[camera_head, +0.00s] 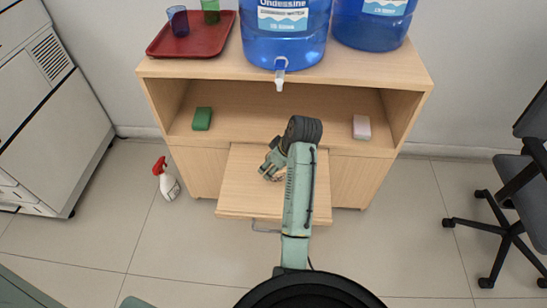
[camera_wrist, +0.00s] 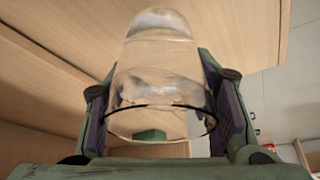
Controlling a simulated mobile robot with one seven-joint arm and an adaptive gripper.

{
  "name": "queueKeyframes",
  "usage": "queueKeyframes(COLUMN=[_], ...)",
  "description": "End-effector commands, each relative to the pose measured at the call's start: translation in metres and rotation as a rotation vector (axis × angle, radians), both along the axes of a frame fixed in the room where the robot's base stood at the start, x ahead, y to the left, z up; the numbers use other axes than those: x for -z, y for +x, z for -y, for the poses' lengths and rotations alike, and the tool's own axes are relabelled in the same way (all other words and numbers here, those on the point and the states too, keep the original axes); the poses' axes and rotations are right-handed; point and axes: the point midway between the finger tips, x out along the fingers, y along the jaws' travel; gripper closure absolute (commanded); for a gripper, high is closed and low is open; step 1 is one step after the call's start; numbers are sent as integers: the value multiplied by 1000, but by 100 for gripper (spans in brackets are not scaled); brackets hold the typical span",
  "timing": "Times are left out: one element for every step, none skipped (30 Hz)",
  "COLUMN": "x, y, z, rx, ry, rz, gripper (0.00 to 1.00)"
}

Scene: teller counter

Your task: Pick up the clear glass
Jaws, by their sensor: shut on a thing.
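In the wrist view my gripper (camera_wrist: 160,112) is shut on the clear glass (camera_wrist: 162,78), with a finger pressed on each side of its wall. The glass is see-through and appears with its thick base toward the top of the picture and its dark-edged rim near the palm. In the head view my gripper (camera_head: 271,165) is over the pull-out wooden board (camera_head: 237,190), at the front of the cabinet. My arm hides part of the board there, and I cannot make out the glass in that view.
A red tray (camera_head: 212,43) on the cabinet top holds a blue glass (camera_head: 178,22) and a green glass (camera_head: 211,10). Large blue water jugs (camera_head: 284,45) stand beside it. The shelf holds a green sponge (camera_head: 202,119) and a pink-white block (camera_head: 361,127). A spray bottle (camera_head: 168,184) stands on the floor.

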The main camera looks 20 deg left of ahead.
Motion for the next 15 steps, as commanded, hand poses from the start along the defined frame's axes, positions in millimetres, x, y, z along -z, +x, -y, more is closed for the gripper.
queueKeyframes(x=[0, 0, -1, -1, -1, -2, -2, -3, -3, -3, -4, -4, -4, -5, -5], y=[-6, -10, -14, -17, -20, -25, -27, -30, -34, -36, -39, -42, -44, -46, -49], z=[2, 3, 5, 6, 7, 8, 9, 10, 11, 12, 12, 13, 14, 15, 16], rx=[-1, 0, 0, 0, 0, 0, 0, 1, 1, 1, 0, 0, 0, 0, 0], ry=[1, 1, 0, 1, 0, 1, 1, 1, 1, 2, 2, 1, 1, 2, 1], rz=[2, 1, 2, 3, 2, 1, 1, 2, 2, 1, 1, 0, 1, 1, 1], gripper=[95, 95, 95, 95, 95, 95, 95, 95, 95, 95, 95, 95, 95, 95, 95])
